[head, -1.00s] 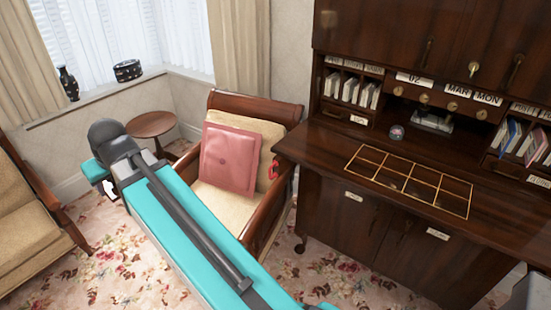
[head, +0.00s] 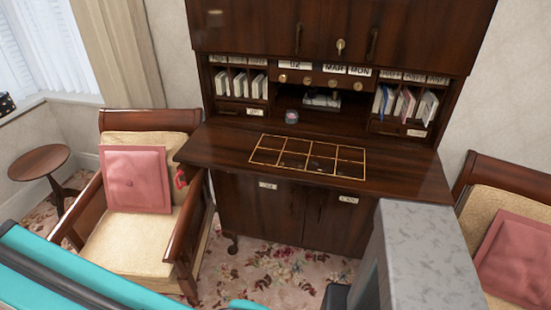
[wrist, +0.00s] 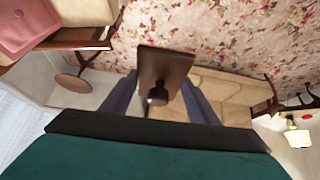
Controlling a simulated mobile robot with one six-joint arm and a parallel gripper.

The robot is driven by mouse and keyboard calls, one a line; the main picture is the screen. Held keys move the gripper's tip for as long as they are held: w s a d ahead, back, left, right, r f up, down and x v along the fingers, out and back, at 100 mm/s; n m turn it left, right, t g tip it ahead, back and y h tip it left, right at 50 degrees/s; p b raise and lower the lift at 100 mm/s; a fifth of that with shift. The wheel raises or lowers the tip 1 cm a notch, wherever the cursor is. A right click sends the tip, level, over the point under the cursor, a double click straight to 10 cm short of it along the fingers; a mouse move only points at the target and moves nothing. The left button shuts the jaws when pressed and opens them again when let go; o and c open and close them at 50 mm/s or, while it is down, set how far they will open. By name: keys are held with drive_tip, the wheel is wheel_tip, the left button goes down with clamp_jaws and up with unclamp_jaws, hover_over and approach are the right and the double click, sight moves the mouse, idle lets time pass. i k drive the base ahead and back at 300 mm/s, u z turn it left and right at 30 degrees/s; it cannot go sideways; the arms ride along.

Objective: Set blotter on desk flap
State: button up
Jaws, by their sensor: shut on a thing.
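The desk flap (head: 230,150) is the open dark wood writing surface of the bureau, in the middle of the head view. A gold-lined grid (head: 307,157) of several cells lies on it. In the wrist view, my gripper (wrist: 160,95) is shut on the blotter (wrist: 168,62), a brown wooden piece with a flat rectangular face and a dark round knob. The gripper's fingers stand on either side of the blotter, which hangs in the air over the room. Neither the gripper nor the blotter shows in the head view now. The flap is not seen in the wrist view.
A small jar (head: 292,117) stands at the back of the flap, below pigeonholes with papers. An armchair (head: 150,235) with a pink cushion (head: 137,180) stands left of the bureau, another armchair (head: 515,215) right. A round side table (head: 40,163) is far left. Much of the flap's surface is bare.

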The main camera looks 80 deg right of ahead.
sight(348, 164)
drive_tip(key=z, duration=0.15)
drive_tip(key=i, duration=1.3)
drive_tip(key=z, duration=2.3)
